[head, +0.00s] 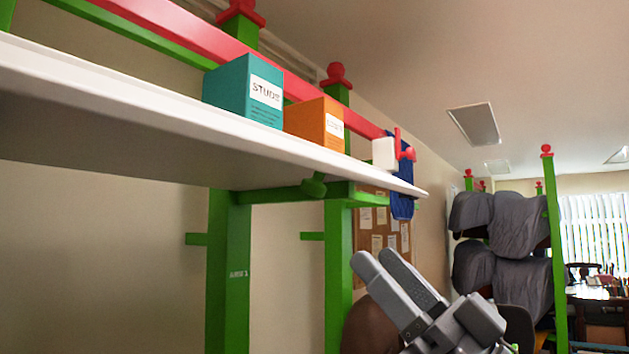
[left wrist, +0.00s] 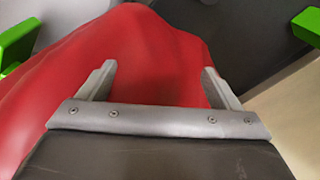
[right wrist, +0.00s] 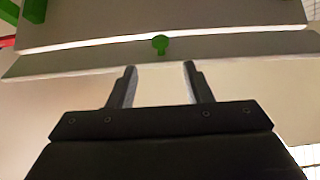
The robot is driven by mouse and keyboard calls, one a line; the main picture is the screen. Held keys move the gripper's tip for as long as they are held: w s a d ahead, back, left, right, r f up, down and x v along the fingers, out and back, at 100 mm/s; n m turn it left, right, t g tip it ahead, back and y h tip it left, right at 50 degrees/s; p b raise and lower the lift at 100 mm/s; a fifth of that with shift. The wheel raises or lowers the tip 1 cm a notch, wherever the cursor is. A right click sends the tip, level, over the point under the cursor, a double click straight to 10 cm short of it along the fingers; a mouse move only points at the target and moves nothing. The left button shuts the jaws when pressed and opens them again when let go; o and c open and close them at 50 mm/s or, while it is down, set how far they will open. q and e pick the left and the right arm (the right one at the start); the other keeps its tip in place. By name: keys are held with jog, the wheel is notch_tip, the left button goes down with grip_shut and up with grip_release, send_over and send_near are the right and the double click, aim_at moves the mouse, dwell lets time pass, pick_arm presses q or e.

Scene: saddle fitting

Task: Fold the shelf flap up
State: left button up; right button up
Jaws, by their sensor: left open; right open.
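A long white shelf (head: 130,105) runs across the head view from the left to the middle. The right wrist view shows it from below, with a narrow pale strip (right wrist: 90,63) along it that looks like the flap; its angle is hard to tell. A green knob (right wrist: 160,44) sits at the strip's upper edge. My right gripper (head: 376,258) is below the shelf's right end, open and empty, apart from the shelf. It also shows in the right wrist view (right wrist: 159,68). My left gripper (left wrist: 159,70) is open in front of a red draped cover (left wrist: 150,50); contact cannot be told.
A teal box (head: 244,90), an orange box (head: 315,122) and a small white item (head: 384,153) stand on the shelf. Green posts (head: 338,270) rise beneath it. A blue cloth (head: 402,200) hangs at its right end. Grey covered saddles (head: 500,220) are farther right.

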aim_at(321, 197)
jog(key=p+x, duration=0.4)
jog(key=x, duration=0.9)
grip_shut()
